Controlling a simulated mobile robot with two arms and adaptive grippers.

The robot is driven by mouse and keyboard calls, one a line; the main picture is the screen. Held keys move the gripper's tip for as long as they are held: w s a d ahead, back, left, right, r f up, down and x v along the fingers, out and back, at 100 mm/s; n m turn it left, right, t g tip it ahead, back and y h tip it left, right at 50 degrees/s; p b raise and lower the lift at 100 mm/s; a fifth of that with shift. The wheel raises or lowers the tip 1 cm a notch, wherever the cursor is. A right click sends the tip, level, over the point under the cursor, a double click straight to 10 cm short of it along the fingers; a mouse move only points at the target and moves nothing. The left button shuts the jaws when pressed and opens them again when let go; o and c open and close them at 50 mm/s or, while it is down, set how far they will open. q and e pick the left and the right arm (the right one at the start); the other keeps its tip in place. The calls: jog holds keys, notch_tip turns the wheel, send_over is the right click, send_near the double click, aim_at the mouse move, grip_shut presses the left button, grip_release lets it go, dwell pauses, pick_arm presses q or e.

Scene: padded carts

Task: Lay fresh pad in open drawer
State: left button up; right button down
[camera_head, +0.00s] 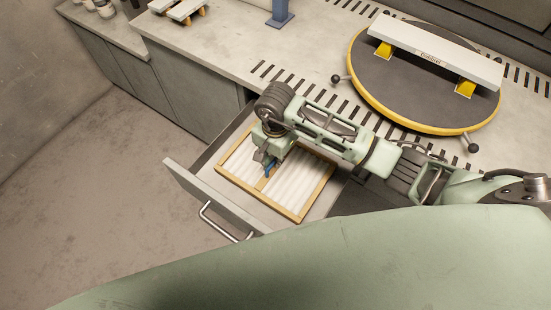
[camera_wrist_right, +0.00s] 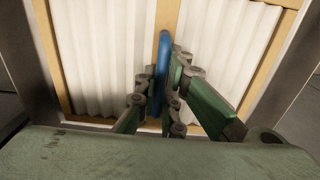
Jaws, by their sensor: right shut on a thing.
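The pad (camera_head: 297,186) is a white pleated panel in a thin wooden frame with a centre bar and a blue loop handle (camera_wrist_right: 163,50). It lies within the outline of the open drawer (camera_head: 212,198), roughly level. I cannot tell whether it touches the drawer floor. My right gripper (camera_head: 268,165) reaches down over the pad and is shut on the blue handle; the wrist view shows its jaws (camera_wrist_right: 160,82) on either side of it. My right arm hides the pad's far part. My left gripper is not in view.
The drawer has a metal bar handle (camera_head: 222,222). Behind it is a grey slotted worktop (camera_head: 225,45) with a yellow-rimmed round turntable (camera_head: 400,85) carrying a white bar (camera_head: 435,50). A blue post (camera_head: 280,14) stands at the back. Open floor (camera_head: 90,190) is at left.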

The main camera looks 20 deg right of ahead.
jog(key=shift+f, duration=0.45)
jog(key=shift+f, duration=0.25)
jog(key=c, duration=1.9)
grip_release()
jog(key=shift+r, duration=0.1)
jog(key=shift+o, duration=0.2)
jog(key=shift+w+r, duration=0.1)
jog(key=shift+r, duration=0.5)
notch_tip(320, 180, up, 11)
jog(key=b, duration=0.1)
